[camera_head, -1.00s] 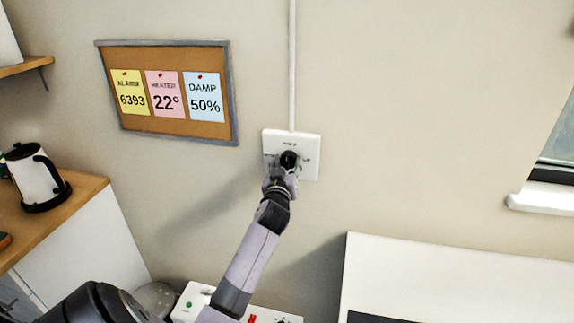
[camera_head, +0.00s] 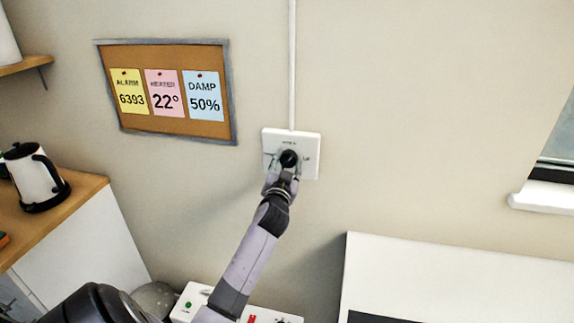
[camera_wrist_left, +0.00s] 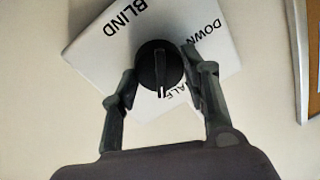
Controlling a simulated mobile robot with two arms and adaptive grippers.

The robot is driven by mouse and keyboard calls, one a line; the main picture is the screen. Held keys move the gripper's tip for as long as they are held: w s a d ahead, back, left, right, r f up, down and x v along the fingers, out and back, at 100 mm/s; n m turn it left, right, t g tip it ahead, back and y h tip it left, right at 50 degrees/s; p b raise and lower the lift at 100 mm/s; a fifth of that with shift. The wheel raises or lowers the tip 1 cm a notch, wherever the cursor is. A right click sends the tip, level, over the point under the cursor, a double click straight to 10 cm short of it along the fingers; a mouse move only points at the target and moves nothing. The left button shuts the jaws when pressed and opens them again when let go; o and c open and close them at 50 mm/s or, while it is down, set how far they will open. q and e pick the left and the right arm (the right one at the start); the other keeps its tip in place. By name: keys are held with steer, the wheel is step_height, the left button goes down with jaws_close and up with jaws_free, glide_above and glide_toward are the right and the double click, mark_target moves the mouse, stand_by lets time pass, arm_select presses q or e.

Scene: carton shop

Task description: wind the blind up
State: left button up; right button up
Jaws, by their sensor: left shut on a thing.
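A white square switch plate (camera_head: 309,140) is on the wall, with a round black knob (camera_head: 288,158) at its middle. In the left wrist view the plate (camera_wrist_left: 100,43) reads BLIND, DOWN and HALF. Any other marking is hidden. The white line on the knob (camera_wrist_left: 158,64) points down in that view, close to the word HALF. My left gripper (camera_head: 284,170) is at the knob; in the wrist view its fingers (camera_wrist_left: 160,75) are on either side of the knob, shut on it. My right gripper is not in view.
A cork board (camera_head: 150,58) with notes hangs left of the plate. A kettle (camera_head: 33,177) stands on the wooden counter at left. A white panel (camera_head: 450,270) is at lower right, below a window sill (camera_head: 541,197). The wall right of the plate is clear.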

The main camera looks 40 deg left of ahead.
arm_select(q)
steer(key=m, duration=0.6)
steer(key=shift+f+t+h, duration=0.1)
steer(key=shift+t+h, duration=0.2)
steer(key=m, duration=0.6)
steer(key=shift+f+p, duration=0.15)
steer(key=shift+p, duration=0.25)
steer(key=shift+m, duration=0.3)
steer(key=o, duration=1.2)
steer(key=v, duration=1.2)
steer(key=shift+s+a, duration=0.1)
steer(key=shift+a, duration=0.05)
